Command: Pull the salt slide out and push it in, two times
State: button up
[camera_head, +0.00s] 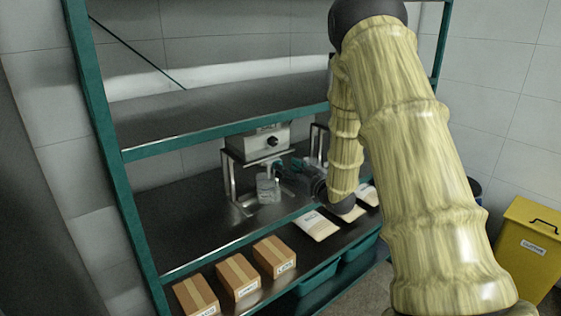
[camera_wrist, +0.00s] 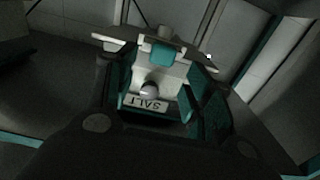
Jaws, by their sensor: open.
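The salt slide's plate with an upside-down "SALT" label (camera_wrist: 146,103) shows in the wrist view, with a round pale knob (camera_wrist: 149,89) just above the label. My gripper (camera_wrist: 162,88) is open, with its teal-padded fingers on either side of the knob and label. I see a gap beside the knob; contact is not clear. In the head view my gripper (camera_head: 281,168) reaches in from the right, just below the front of a grey dispenser box (camera_head: 258,143). The slide is mostly hidden there by the fingers. How far out it stands I cannot tell.
A clear jar (camera_head: 267,190) stands under the dispenser, close to my fingers. A metal stand (camera_head: 228,176) holds the dispenser. Cartons (camera_head: 238,277) and pale packets (camera_head: 317,225) line the lower front. A shelf (camera_head: 220,105) runs above. A yellow bin (camera_head: 528,245) stands right.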

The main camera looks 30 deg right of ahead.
jog(key=shift+w+a+p, duration=0.15)
jog(key=shift+w+p, duration=0.2)
jog(key=shift+w, duration=0.85)
jog(key=shift+w+a+p, duration=0.1)
jog(key=shift+w+p, duration=0.2)
jog(key=shift+w, duration=0.9)
jog(key=shift+c, duration=0.2)
grip_shut()
